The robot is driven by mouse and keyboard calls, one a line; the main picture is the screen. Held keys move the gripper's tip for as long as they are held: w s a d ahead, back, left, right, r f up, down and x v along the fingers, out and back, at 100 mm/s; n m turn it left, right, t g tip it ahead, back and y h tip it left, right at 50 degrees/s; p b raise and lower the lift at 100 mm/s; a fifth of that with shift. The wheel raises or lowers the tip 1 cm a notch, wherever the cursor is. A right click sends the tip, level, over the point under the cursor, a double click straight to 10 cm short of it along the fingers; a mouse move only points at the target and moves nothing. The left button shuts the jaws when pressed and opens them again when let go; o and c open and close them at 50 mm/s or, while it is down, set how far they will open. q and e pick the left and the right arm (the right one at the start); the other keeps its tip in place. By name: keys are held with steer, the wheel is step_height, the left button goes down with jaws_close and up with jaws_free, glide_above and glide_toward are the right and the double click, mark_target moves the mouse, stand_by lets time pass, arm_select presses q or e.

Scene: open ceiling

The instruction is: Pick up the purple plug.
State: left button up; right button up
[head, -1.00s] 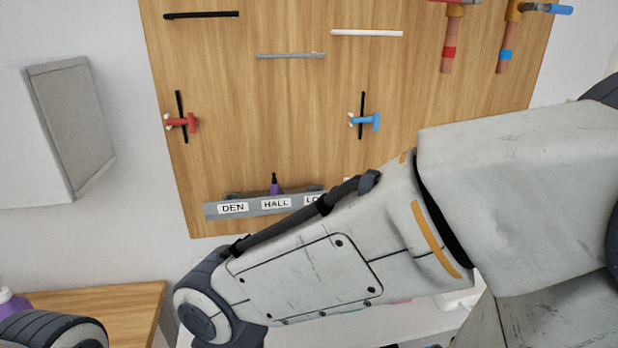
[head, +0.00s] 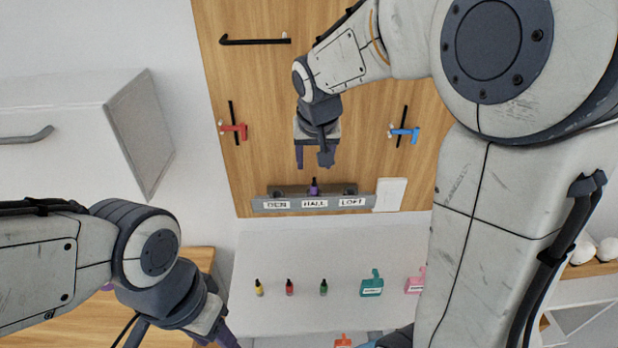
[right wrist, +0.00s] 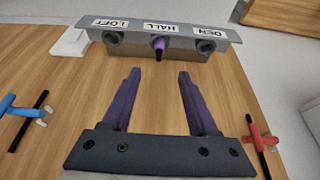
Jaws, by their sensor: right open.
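The purple plug (head: 314,187) with a black tip sits in the middle socket, above the HALL label, of the grey holder (head: 262,205) on the wooden board. It also shows in the right wrist view (right wrist: 159,46), standing out from the holder. My right gripper (head: 314,165) is open and empty, above the plug in the head view. In the right wrist view its purple fingers (right wrist: 157,72) are spread, with the plug beyond the gap and apart from them. My left gripper (head: 210,340) is only partly in view at the lower edge, its fingertips cut off.
The DEN and LOFT sockets beside the plug look empty. A red valve handle (head: 236,130) and a blue one (head: 404,133) flank my right gripper. Yellow, red and green plugs (head: 324,287) and a teal padlock-like item (head: 371,286) stand on the white counter (head: 300,255) below.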

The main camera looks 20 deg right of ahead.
mark_target(314, 179)
steer(key=x, duration=0.3)
steer(key=shift+f+p, duration=0.2)
steer(key=shift+p, duration=0.2)
steer(key=shift+w+d+f+p, duration=0.15)
steer(key=shift+f+p, duration=0.3)
steer(key=shift+f, duration=0.1)
steer(key=p+x, duration=0.1)
steer(key=x, duration=0.2)
steer(key=shift+w+f, duration=0.1)
steer(key=shift+f, duration=0.2)
steer(key=shift+w+f, duration=0.15)
steer(key=shift+f, duration=0.2)
steer(key=shift+c, duration=0.3)
jaws_close()
